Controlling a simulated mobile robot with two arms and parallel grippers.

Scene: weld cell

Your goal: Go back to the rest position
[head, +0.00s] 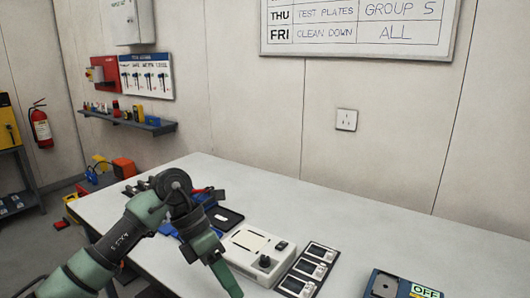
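My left arm comes in from the lower left and bends at a dark joint over the table (405,232). Its green end, with my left gripper (226,276), points down to the lower right at the near side of a white box with a knob (248,243). Only one narrow green tip shows, so its opening and any contact with the box or table cannot be told. My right gripper is not in view.
A black panel with several white modules (308,270) lies right of the box. A blue unit marked OFF (384,284) is at the near right. Blue and dark items (222,217) lie behind my arm. The table's far right is clear.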

